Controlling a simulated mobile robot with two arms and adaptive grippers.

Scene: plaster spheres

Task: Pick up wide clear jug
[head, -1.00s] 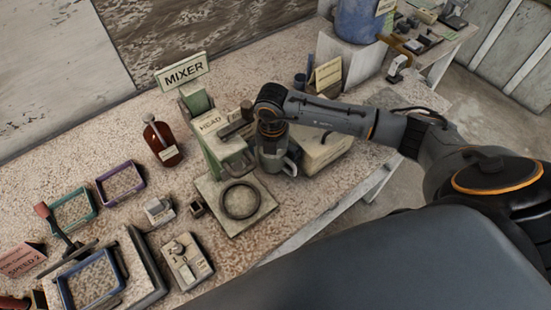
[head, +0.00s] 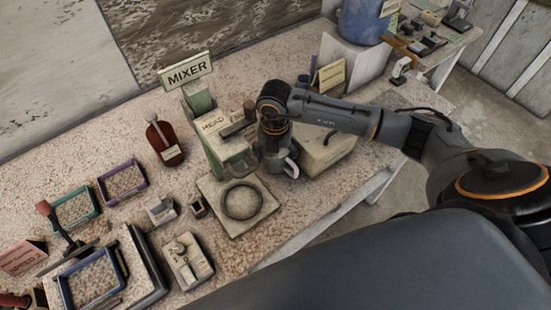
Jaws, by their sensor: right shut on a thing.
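The wide clear jug (head: 274,165) stands on the table just right of the mixer, with its pale handle (head: 292,167) on the right side. My right gripper (head: 275,145) comes down over the jug from above and is shut on it. The fingers and the jug's upper part overlap, so the exact grip is hard to see. I cannot tell whether the jug's base touches the table. My left gripper is not in view.
The green mixer (head: 226,143) with its base plate and ring (head: 241,202) is close on the left. A beige box (head: 325,150) is close behind on the right. A brown bottle (head: 164,143) and several trays, including a purple one (head: 122,181), lie farther left.

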